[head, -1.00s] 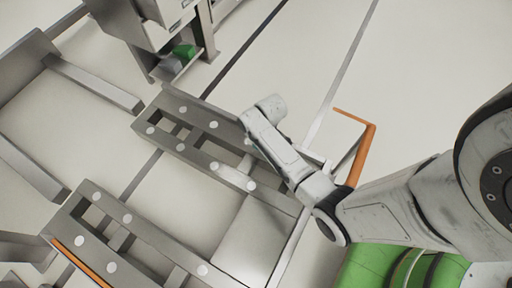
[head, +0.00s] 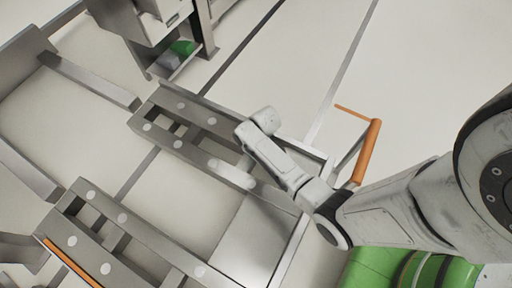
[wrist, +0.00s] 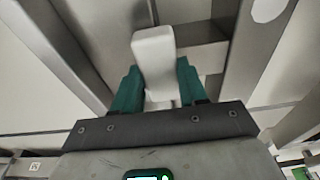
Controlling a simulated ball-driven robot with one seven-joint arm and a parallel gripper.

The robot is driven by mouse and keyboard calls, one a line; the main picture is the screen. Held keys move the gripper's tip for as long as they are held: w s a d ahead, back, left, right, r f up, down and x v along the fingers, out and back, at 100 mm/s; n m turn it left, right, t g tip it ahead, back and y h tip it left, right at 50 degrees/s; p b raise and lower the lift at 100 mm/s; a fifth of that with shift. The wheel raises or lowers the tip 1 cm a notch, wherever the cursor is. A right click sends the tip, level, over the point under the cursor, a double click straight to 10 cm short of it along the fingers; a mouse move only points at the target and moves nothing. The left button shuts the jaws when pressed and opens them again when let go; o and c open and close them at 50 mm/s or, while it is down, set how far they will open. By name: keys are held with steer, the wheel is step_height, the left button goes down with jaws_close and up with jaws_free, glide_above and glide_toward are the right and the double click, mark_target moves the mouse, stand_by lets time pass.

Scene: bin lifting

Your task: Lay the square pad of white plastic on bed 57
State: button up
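A white piece (wrist: 154,62), seen as a narrow block, sits between the green fingers of my gripper (wrist: 158,90) in the wrist view. The fingers look shut on it. I take it for the white plastic pad; its square face does not show. In the head view a white rounded piece (head: 231,173) shows over the upper steel frame, beside my forearm; my fingers are hidden there. Whether it touches the frame I cannot tell. Steel frames with white round spots lie below, one upper (head: 165,142) and one lower (head: 122,218). No number 57 is readable.
An orange-handled bar (head: 367,152) stands right of the upper frame. A grey machine (head: 150,18) with a green item (head: 183,47) is at the top left. A green rounded object (head: 375,268) lies at the bottom right. Pale floor is open at the upper right.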

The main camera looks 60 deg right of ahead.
steer(key=o, duration=0.4)
steer(key=shift+o, duration=0.2)
step_height(320, 180, up, 12)
steer(key=s+p, duration=0.2)
steer(key=p, duration=0.5)
steer(key=s+a+r, duration=1)
steer(key=s+r, duration=0.1)
steer(key=r, duration=0.2)
steer(key=shift+s+a+m+g, duration=0.35)
steer(key=shift+s+m+g, duration=0.05)
